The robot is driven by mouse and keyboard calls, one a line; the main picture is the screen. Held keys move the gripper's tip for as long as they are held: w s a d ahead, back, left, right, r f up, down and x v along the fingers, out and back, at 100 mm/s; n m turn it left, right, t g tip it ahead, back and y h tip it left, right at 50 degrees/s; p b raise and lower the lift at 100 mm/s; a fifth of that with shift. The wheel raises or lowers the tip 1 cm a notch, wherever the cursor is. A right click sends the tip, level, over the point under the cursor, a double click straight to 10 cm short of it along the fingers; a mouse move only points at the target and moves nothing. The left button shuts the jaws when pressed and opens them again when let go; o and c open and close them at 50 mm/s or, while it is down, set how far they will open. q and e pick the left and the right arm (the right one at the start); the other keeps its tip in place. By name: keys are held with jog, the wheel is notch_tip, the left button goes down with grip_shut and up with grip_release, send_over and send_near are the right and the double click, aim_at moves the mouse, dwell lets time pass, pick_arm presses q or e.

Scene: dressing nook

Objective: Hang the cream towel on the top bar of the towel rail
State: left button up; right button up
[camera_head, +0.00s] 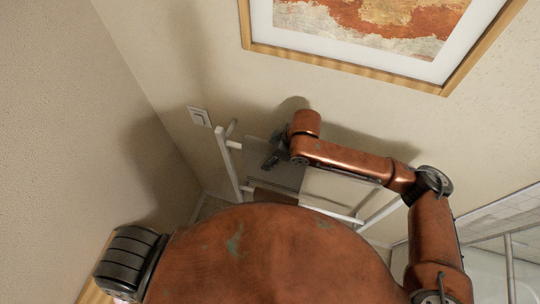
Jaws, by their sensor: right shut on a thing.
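The white towel rail (229,168) stands against the wall below the picture's middle, with a post at each end. A pale cream flat panel (335,190), which looks like the cream towel, shows at the rail under my right forearm. My right gripper (270,161) is at the left part of the rail, by its top bar, shut on cloth that looks greyish in shadow. The dark fingers hide the grip, and I cannot tell where the towel's edges lie. My left gripper is out of view.
A grey panel (290,176) and a brown cloth (273,196) show at the rail's left. A wall switch (199,116) is left of the rail. A framed picture (345,60) hangs above. A glass enclosure (507,250) is at right.

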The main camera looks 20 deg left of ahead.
jog(key=shift+f+b, duration=0.75)
jog(key=shift+f, duration=1.25)
jog(key=o, duration=1.3)
jog(key=shift+o, duration=0.2)
jog(key=v, duration=1.2)
jog(key=shift+s, duration=0.1)
